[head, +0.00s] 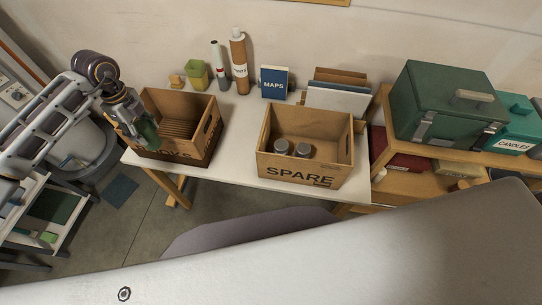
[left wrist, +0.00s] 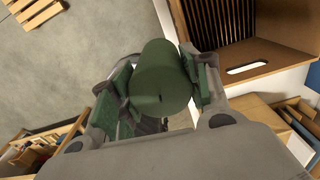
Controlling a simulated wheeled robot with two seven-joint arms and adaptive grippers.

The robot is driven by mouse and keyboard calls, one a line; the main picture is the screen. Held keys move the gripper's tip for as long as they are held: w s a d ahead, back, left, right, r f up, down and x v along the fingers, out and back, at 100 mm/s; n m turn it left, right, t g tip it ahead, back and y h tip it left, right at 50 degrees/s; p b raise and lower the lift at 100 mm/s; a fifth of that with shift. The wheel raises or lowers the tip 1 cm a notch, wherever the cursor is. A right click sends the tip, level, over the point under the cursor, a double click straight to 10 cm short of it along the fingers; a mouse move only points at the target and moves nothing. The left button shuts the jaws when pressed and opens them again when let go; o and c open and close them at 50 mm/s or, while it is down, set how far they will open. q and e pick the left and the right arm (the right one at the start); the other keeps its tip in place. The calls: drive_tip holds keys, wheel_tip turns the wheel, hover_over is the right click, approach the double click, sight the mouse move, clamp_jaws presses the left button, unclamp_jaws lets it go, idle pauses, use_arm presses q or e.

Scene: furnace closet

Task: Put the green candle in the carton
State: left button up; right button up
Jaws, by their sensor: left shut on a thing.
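A green candle (left wrist: 160,75), a thick cylinder, is between the fingers of my left gripper (left wrist: 157,92), which is shut on it. In the head view the left gripper (head: 138,127) and the candle (head: 149,131) overlap the left side of the left carton (head: 200,148), whose lettering is partly hidden. The wrist view shows this carton (left wrist: 268,58) to the right of the candle and floor to the left. I cannot tell the candle's height over the rim. My right gripper is not in view.
The cartons stand on a white table (head: 236,155). A green metal box (head: 440,105) and a teal CANDLES box (head: 514,136) are at right.

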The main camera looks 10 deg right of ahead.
use_arm(q)
drive_tip(key=s+d+r+m, duration=0.1)
drive_tip(key=s+d+m, duration=0.15)
drive_tip(key=d, duration=1.65)
drive_tip(key=s+d+f+n+b, duration=0.1)
drive_tip(key=f+n, duration=0.5)
drive_tip(key=n, duration=0.7)
drive_tip(key=s+d+f+n+b, duration=0.1)
drive_tip(key=f+n, duration=0.5)
drive_tip(key=n, duration=0.6)
drive_tip(key=shift+s+d+f+n+b, duration=0.3)
drive_tip(key=shift+s+d+n+b, duration=0.1)
drive_tip(key=shift+s+b, duration=0.2)
idle(2.0)
